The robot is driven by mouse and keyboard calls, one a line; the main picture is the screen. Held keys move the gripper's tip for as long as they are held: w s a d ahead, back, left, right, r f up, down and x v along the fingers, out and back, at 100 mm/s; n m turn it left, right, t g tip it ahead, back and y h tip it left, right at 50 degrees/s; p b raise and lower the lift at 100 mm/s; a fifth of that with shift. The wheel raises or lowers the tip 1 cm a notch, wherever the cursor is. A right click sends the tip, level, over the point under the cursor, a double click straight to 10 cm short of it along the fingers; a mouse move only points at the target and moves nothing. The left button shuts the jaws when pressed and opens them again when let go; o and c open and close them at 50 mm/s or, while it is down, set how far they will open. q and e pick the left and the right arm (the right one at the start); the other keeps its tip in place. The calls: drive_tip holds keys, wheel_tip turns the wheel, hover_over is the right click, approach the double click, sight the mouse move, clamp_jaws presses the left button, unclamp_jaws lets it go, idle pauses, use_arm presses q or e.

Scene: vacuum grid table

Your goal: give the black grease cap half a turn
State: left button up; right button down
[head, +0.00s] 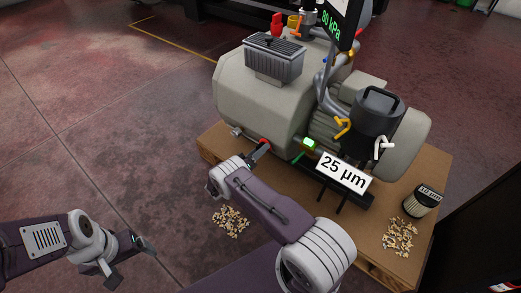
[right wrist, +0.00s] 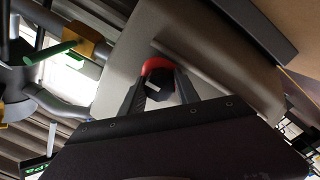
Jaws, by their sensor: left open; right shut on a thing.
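The black grease cap (right wrist: 161,84) shows in the right wrist view, with a white mark on it and a red ring (right wrist: 157,65) around its far side. My right gripper (right wrist: 158,88) is shut on the cap, one finger on each side. In the head view my right gripper (head: 258,151) reaches the lower front of the grey vacuum pump (head: 235,95), where the red ring peeks out; the cap itself is hidden there. My left gripper (head: 140,250) is open and empty, low at the left, away from the pump.
The pump stands on a wooden board (head: 222,142). A white "25 µm" sign (head: 345,173) and a black canister (head: 377,112) are right of my right arm. The floor at left is clear.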

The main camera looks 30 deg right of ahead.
drive_tip(key=c, duration=0.9)
unclamp_jaws()
drive_tip(key=p+v, duration=0.2)
drive_tip(key=v, duration=0.7)
drive_tip(key=shift+p, duration=0.3)
